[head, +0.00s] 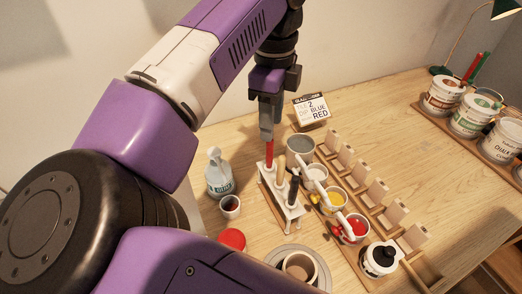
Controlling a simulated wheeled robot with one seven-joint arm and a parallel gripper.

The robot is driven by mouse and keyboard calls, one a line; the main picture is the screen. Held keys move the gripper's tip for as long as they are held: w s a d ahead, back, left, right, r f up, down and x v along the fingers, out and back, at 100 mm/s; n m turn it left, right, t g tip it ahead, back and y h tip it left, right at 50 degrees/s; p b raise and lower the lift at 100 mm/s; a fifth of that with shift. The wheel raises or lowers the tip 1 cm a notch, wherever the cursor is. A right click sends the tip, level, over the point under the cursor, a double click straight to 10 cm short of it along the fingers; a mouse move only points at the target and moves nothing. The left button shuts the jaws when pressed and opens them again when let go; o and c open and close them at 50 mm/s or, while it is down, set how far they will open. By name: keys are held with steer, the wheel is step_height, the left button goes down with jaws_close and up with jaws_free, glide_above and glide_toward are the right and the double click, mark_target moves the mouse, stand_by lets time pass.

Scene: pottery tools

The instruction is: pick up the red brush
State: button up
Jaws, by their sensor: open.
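The red brush (269,153) stands upright in a white tool rack (271,199) on the wooden table. My gripper (267,134) points down directly over the top of the red brush, with its fingertips at or around the handle's upper end. The jaws are open. The fingers overlap the brush top in the head view, so I cannot tell whether they touch it. A tan-handled tool (280,174) and a dark-handled tool (293,190) stand in the same rack.
A spray bottle (219,174) and small cup (230,206) stand left of the rack. A grey cup (300,148) and paint cups stand close on its right. A card box (311,110) is behind. Large tubs (442,95) stand far right.

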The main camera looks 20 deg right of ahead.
steer(key=shift+w+f, duration=0.15)
steer(key=shift+f, duration=0.35)
steer(key=p, duration=0.2)
glide_above(269, 166)
steer(key=shift+w+d+f, duration=0.1)
steer(key=shift+w+f, duration=0.1)
steer(key=shift+f, duration=1.5)
steer(key=shift+w+d+f, duration=0.1)
steer(key=shift+w+f, duration=0.05)
steer(key=shift+f, duration=1.55)
jaws_close()
